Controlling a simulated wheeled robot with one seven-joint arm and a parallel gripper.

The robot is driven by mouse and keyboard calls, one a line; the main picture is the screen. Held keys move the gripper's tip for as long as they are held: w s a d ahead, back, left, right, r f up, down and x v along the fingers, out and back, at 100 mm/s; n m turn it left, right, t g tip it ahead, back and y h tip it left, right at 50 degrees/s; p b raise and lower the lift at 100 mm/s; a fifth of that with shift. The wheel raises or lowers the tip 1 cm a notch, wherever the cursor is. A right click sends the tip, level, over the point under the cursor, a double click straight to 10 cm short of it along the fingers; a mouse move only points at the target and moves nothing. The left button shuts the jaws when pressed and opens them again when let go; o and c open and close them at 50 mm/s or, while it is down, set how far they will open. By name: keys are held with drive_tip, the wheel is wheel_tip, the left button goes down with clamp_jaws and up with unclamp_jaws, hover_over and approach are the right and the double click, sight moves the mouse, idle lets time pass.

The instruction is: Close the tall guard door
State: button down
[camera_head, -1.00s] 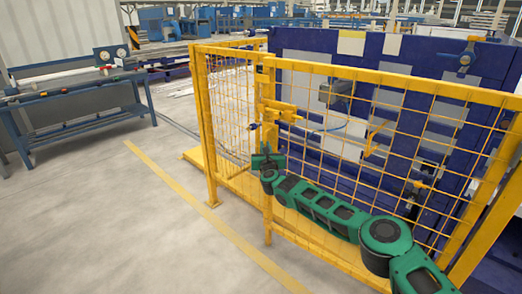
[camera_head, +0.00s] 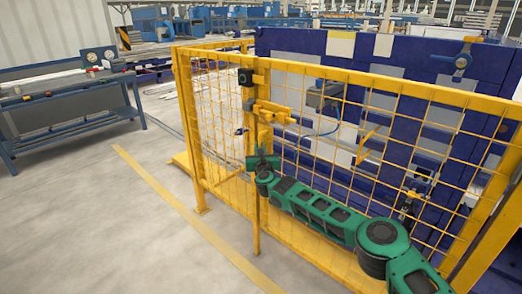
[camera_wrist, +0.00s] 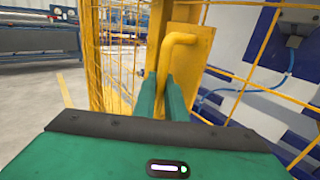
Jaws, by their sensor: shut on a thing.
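The tall guard door (camera_head: 345,82) is a yellow frame with wire mesh, standing across the middle and right of the head view. Its upright edge post (camera_head: 256,215) is on the left side of the door. In the wrist view, a bent yellow handle (camera_wrist: 182,42) rises between my green fingers. My gripper (camera_head: 262,160) is shut on this handle, at about mid height of the door edge. My fingers also show in the wrist view (camera_wrist: 163,97). They hide the lower part of the handle. I cannot tell how far the door stands from its closed position.
A yellow fence post (camera_head: 188,130) with mesh stands left of the door edge. A large blue fixture (camera_head: 405,50) with grey patches stands behind the mesh. A blue workbench (camera_head: 70,105) is at the far left. The floor between the bench and the fence is clear.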

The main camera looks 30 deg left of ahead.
drive_tip(key=shift+w+d, duration=0.65)
drive_tip(key=shift+w, duration=0.2)
drive_tip(key=c, duration=1.8)
unclamp_jaws()
drive_tip(key=shift+r, duration=0.1)
drive_tip(key=shift+s, duration=0.1)
drive_tip(key=s+a+v, duration=0.1)
drive_tip(key=v, duration=1)
